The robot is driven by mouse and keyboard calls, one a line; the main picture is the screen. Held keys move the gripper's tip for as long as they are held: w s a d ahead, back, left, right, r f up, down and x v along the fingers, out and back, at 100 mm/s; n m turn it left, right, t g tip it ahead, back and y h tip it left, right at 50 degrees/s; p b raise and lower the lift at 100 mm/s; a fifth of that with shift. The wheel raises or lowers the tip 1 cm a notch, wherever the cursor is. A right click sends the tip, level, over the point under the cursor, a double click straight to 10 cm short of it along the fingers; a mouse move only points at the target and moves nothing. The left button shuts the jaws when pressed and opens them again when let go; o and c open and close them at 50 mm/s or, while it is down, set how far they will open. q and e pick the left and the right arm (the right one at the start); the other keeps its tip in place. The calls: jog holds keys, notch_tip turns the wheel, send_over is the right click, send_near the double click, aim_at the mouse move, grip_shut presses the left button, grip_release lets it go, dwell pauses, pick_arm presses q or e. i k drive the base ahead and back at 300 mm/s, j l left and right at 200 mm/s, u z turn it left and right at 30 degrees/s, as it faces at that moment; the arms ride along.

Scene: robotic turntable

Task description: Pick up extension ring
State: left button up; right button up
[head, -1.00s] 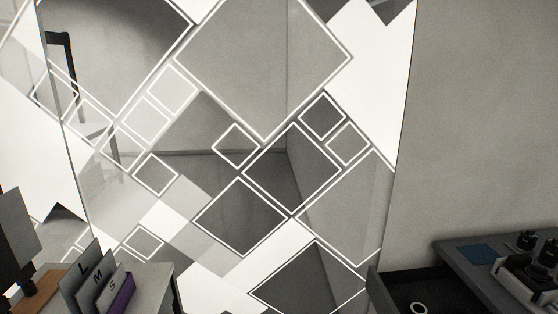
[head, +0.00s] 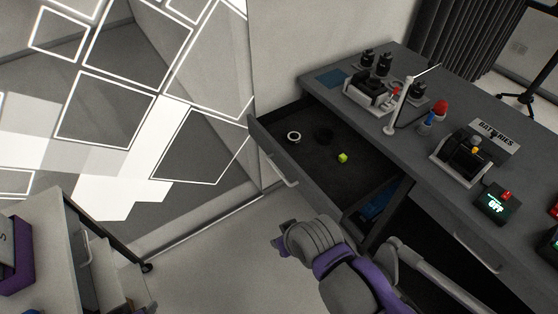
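A small white ring (head: 293,136), which looks like the extension ring, lies on the floor of an open dark drawer (head: 310,163), near its left end. My grey and purple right arm comes in from the bottom right. Its far end (head: 281,244) is in front of and below the drawer, apart from the ring. Its fingers do not show clearly. My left gripper is out of view.
A grey desk (head: 410,150) above the drawer holds several devices, a thin white lamp-like stand (head: 398,115) and a sign reading BATTERIES (head: 483,134). The drawer front has a handle (head: 282,171). Another cabinet (head: 75,245) stands at lower left, with open floor between.

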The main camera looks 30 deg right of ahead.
aim_at(294, 141)
jog(key=l+u, duration=0.2)
jog(key=l, duration=0.35)
jog(key=k+l+u, duration=0.2)
jog(key=l, duration=0.35)
jog(key=i+l+u, duration=0.1)
jog(key=l, duration=0.2)
jog(key=l+u, duration=0.1)
jog(key=l, duration=0.25)
jog(key=i, duration=0.05)
